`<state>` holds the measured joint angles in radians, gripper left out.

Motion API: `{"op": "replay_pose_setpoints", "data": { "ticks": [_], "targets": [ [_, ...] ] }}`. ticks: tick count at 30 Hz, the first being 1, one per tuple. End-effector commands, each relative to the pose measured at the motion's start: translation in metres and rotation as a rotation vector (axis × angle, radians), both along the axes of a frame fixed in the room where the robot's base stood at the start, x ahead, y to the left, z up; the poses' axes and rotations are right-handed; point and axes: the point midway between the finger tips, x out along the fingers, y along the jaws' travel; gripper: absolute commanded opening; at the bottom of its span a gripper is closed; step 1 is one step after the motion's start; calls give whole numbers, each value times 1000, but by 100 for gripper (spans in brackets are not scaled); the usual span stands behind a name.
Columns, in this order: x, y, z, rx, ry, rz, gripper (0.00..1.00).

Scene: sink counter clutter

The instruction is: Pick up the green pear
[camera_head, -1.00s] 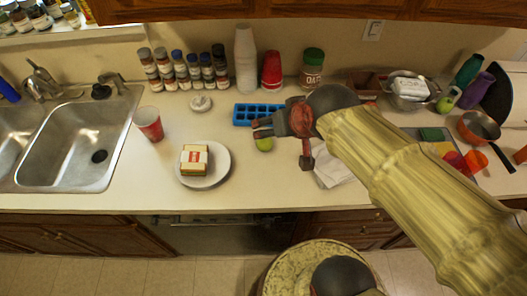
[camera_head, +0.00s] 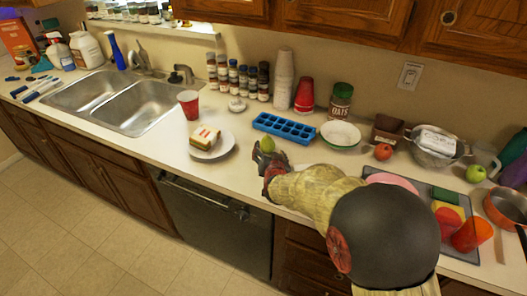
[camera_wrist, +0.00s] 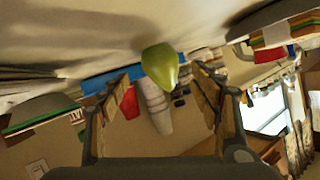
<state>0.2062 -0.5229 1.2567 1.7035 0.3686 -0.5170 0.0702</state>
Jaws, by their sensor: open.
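The green pear (camera_head: 267,145) stands on the counter in front of the blue ice tray, just beyond my gripper (camera_head: 262,158) in the head view. In the wrist view the pear (camera_wrist: 160,66) is in the upper middle, ahead of the gap between the two fingers of my gripper (camera_wrist: 160,90). The fingers are spread apart and nothing is between them. The pear's lower part is partly hidden by my gripper in the head view. I cannot tell the exact distance from fingertips to pear.
The blue ice tray (camera_head: 284,127) lies behind the pear. A plate (camera_head: 226,148) with a sandwich (camera_head: 205,136) is to the left. A white bowl (camera_head: 340,134) and an apple (camera_head: 383,152) are to the right. Stacked cups (camera_head: 283,82) stand at the back.

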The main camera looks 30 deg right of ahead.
Motion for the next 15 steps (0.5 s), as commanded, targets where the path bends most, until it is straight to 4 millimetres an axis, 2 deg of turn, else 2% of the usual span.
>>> {"op": "replay_pose_setpoints", "data": {
  "ticks": [15],
  "targets": [
    [51,-21,-23,0,2,1,63]
  ]
}}
